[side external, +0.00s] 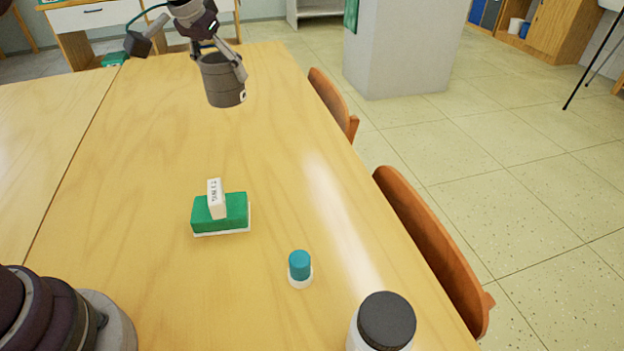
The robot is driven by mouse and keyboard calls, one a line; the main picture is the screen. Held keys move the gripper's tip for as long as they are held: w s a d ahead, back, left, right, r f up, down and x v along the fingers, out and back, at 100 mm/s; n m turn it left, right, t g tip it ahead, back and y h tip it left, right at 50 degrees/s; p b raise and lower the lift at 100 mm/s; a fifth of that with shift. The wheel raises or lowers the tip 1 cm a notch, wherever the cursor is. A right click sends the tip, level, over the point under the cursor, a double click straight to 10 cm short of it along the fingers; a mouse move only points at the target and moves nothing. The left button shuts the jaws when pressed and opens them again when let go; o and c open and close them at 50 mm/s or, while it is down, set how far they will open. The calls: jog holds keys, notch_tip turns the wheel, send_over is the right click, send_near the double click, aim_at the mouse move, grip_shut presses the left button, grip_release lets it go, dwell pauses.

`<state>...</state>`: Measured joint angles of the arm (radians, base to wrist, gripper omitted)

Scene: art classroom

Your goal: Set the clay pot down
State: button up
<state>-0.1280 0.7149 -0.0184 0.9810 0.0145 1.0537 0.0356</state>
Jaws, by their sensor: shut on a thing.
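The clay pot is a dark grey, cup-like pot (222,84) at the upper left of the side external view. My gripper (221,62) is shut on it, with its fingers at the pot's upper part. The pot looks upright and appears to be held above the far part of the wooden table (150,150). I cannot tell exactly how high its base is over the table.
A teal-capped small bottle (300,267) and a dark-lidded white jar (384,325) stand nearer. Orange chairs (430,240) line the right edge. The table between pot and block is clear.

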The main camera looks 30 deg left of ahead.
jog(key=s+d+m+h, duration=0.1)
jog(key=s+d+m, duration=0.2)
jog(key=s+d, duration=0.45)
jog(key=s+d+m+h, duration=0.15)
jog(key=s+d, duration=0.25)
jog(key=s, duration=0.6)
notch_tip(320, 180, down, 10)
jog(key=s, duration=0.1)
jog(key=shift+m, duration=0.45)
jog(key=w+d, duration=0.1)
jog(key=w, duration=0.4)
jog(key=w+d+f, duration=0.1)
jog(key=w+d, duration=0.1)
jog(key=w, duration=0.2)
jog(key=w+d, duration=0.2)
jog(key=w, duration=0.3)
jog(key=shift+w+d+f, duration=0.1)
jog(key=shift+w+f, duration=0.2)
jog(key=shift+f, duration=0.1)
jog(key=shift+w+d+f, duration=0.1)
jog(key=shift+w+f, duration=0.1)
jog(key=shift+f, duration=1.55)
jog(key=shift+f, duration=0.15)
jog(key=o, duration=1.2)
jog(key=shift+o, duration=0.2)
